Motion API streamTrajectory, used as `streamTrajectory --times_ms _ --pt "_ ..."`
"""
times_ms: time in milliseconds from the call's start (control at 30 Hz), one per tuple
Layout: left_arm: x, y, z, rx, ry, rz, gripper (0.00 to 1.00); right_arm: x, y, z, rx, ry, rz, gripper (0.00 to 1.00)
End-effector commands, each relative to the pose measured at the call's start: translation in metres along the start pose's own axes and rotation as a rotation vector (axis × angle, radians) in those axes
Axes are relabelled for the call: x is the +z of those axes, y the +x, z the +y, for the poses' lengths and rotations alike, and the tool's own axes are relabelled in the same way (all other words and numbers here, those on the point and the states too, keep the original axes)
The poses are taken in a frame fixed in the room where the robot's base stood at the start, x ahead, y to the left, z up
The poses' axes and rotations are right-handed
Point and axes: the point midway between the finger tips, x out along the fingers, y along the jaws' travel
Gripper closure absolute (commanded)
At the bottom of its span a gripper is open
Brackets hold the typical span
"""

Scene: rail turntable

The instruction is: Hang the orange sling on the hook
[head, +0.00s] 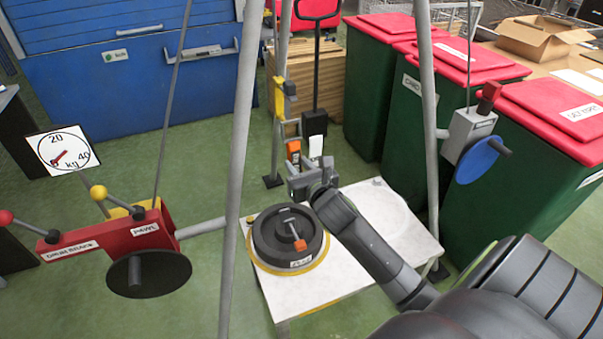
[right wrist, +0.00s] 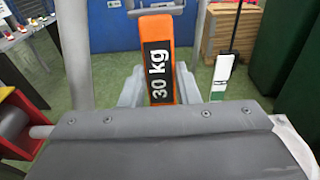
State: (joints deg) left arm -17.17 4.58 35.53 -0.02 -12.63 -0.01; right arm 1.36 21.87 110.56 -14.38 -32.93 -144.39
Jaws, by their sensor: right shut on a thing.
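The orange sling (right wrist: 157,60), with a black "30 kg" label, stands upright between the fingers of my right gripper (right wrist: 158,88). In the head view the sling (head: 294,150) shows as a small orange piece above my right gripper (head: 299,178), which is shut on it. A yellow block (head: 286,90) with dark parts hangs just above. The hook is too small to make out clearly, and I cannot tell whether the sling touches it. A black round weight (head: 268,243) with an orange-tipped handle sits on the white table. My left gripper is not in view.
Grey frame legs (head: 238,150) stand around the white table (head: 395,225). A red drum-brake winch (head: 105,238) is at left below a dial (head: 62,150). A winch with a blue disc (head: 478,161) is at right. Green bins (head: 520,165) stand behind.

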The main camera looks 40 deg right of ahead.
Motion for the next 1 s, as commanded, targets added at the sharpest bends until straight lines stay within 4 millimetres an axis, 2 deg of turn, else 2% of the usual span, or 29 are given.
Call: streamTrajectory --times_ms 767,1000 --pt "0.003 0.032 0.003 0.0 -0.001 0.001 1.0 0.001 0.048 -0.001 0.002 0.0 -0.004 1.0" --pt "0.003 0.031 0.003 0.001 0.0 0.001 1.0 -0.003 0.058 -0.002 0.001 0.001 -0.001 1.0"
